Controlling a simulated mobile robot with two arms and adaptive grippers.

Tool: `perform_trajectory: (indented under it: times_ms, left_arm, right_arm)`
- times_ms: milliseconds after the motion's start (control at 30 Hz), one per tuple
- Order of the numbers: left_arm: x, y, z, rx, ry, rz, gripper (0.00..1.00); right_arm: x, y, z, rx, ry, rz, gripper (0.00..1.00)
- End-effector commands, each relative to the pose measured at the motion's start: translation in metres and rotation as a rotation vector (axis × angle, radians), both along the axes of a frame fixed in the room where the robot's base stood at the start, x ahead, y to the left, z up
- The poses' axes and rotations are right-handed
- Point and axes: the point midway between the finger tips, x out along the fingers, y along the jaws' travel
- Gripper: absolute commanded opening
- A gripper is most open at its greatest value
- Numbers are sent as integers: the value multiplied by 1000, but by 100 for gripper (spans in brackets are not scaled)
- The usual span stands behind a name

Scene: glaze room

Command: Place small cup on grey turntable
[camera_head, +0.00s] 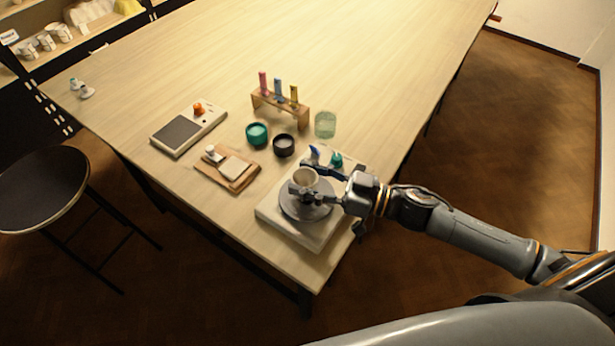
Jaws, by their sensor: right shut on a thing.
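The turntable is a round grey disc on a pale square base (275,220) near the table's front right corner. My right gripper (305,190) comes in from the right and is shut on the cup. Its fingers hide the cup's lower part, so I cannot tell whether the cup touches the disc. My left gripper is not in view.
A wooden board (228,183) and a grey-topped device (178,135) lie left. The table's far part is clear.

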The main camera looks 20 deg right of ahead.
Motion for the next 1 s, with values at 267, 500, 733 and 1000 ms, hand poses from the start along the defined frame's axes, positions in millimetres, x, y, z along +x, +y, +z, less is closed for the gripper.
perform_trajectory:
  times_ms: [267, 500, 733, 1000]
  left_arm:
    - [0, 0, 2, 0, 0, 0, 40]
    - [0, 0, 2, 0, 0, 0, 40]
    - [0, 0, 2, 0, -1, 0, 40]
    - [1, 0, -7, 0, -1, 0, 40]
  right_arm:
    - [0, 0, -5, 0, -4, 1, 13]
    - [0, 0, -6, 0, -1, 0, 72]
    - [0, 0, -6, 0, -1, 0, 72]
    - [-15, -19, -10, -2, 4, -1, 72]
